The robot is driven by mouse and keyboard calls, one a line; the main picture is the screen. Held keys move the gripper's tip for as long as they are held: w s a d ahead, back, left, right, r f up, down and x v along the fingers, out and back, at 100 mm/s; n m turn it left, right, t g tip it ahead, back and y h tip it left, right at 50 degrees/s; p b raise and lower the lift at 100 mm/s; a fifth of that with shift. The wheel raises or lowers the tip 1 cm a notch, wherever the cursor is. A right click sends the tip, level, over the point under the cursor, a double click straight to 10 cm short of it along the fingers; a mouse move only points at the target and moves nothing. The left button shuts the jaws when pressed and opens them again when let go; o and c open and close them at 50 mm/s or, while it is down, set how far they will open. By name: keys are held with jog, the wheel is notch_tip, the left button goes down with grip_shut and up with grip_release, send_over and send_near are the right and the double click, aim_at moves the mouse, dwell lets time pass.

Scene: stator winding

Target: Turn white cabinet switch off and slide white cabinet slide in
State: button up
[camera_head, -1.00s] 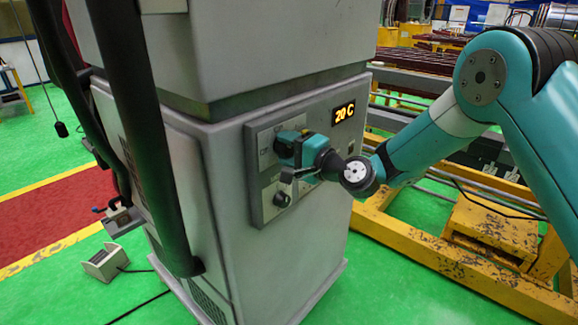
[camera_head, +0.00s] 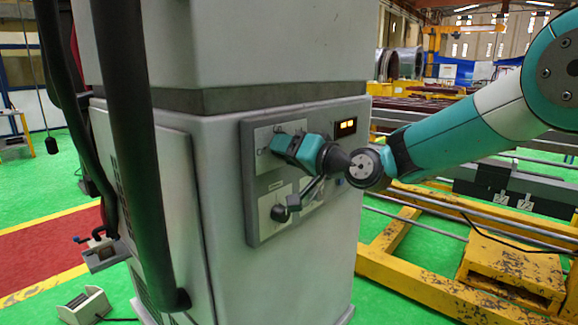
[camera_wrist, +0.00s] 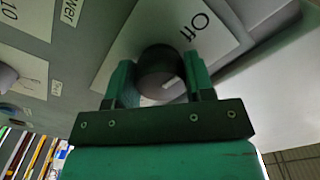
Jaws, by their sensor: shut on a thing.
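The white cabinet (camera_head: 285,270) stands in the middle of the head view, with a grey control panel (camera_head: 248,200) on its front. My gripper (camera_head: 277,141) is at the upper plate of this panel. In the wrist view its fingers (camera_wrist: 160,80) are shut on a dark round switch knob (camera_wrist: 160,62) beside the word "Off". The knob has a pale mark and is mostly hidden in the head view. A second, lower knob (camera_head: 280,213) sits below my gripper, untouched as far as I can see. I cannot make out the slide clearly behind my gripper.
Thick black hoses (camera_head: 125,130) hang in front of the cabinet's left side. A yellow frame (camera_head: 415,270) stands on the green floor at right. A white pedal box (camera_head: 85,305) lies at lower left.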

jog(key=shift+n+b, duration=0.3)
jog(key=shift+b, duration=0.05)
dwell(0.3)
jog(key=o, duration=0.9)
jog(key=shift+s+d, duration=0.15)
jog(key=shift+d, duration=0.05)
jog(key=b+v, duration=0.4)
jog(key=v, duration=1.3)
jog(key=shift+b, duration=0.4)
